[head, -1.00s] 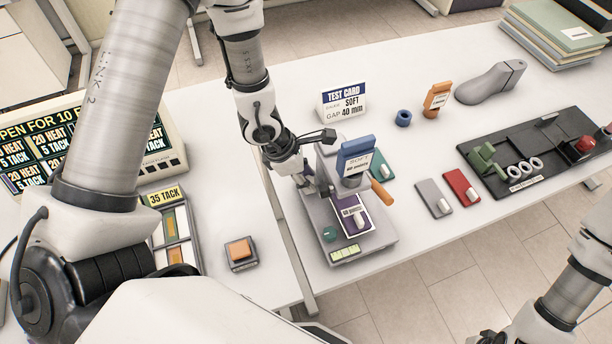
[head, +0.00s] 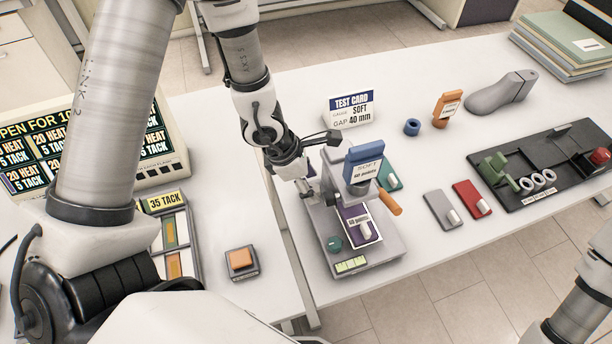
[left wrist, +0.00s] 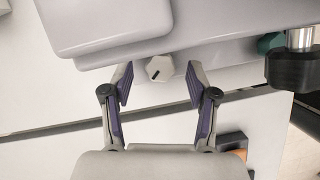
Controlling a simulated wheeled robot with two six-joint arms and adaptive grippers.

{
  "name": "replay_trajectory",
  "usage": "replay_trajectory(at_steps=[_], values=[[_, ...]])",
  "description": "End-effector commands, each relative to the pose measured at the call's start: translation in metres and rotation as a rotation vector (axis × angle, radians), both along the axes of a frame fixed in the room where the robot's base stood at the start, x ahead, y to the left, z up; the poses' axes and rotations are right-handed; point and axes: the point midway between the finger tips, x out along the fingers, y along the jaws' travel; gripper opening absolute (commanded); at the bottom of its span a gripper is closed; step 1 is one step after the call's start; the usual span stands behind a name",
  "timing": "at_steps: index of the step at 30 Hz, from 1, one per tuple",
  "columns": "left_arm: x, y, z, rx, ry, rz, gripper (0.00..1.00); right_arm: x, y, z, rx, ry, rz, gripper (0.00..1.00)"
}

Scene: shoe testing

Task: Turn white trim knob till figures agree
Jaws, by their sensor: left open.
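The white trim knob (left wrist: 159,68) with a dark pointer line sits on the side of the grey tester (head: 385,250). My left gripper (left wrist: 159,76) is open, with its two purple-padded fingers on either side of the knob and a gap on both sides. In the head view my left gripper (head: 310,188) is at the tester's left side, and the knob cannot be made out there. The tester carries a blue block (head: 364,152) labelled SOFT, a purple card (head: 352,214) and a small lit display (head: 351,265) too small to read. The test card (head: 350,108) reads SOFT, GAP 40 mm.
A green knob (head: 334,243) is on the tester's base, and an orange handle (head: 390,202) sticks out at its right. Grey (head: 440,208) and red (head: 470,197) blocks lie to the right. An orange button (head: 240,260) stands on the left table.

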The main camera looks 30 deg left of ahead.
Motion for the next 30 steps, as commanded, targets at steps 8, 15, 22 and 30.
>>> replay_trajectory(at_steps=[8,15,22,30], values=[[-0.011,0.016,0.048,-0.005,0.000,-0.001,0.59,0.000,0.000,0.000,0.000,0.000,0.000,0.00],[-0.014,0.021,0.059,0.000,0.000,0.000,0.59,0.000,0.000,0.000,0.000,0.000,0.000,0.00],[-0.014,0.021,0.059,0.001,0.001,0.000,0.59,0.000,0.000,0.000,0.000,0.000,0.000,0.00],[-0.014,0.020,0.059,0.000,0.000,0.000,0.59,0.000,0.000,0.000,0.000,0.000,0.000,0.00]])
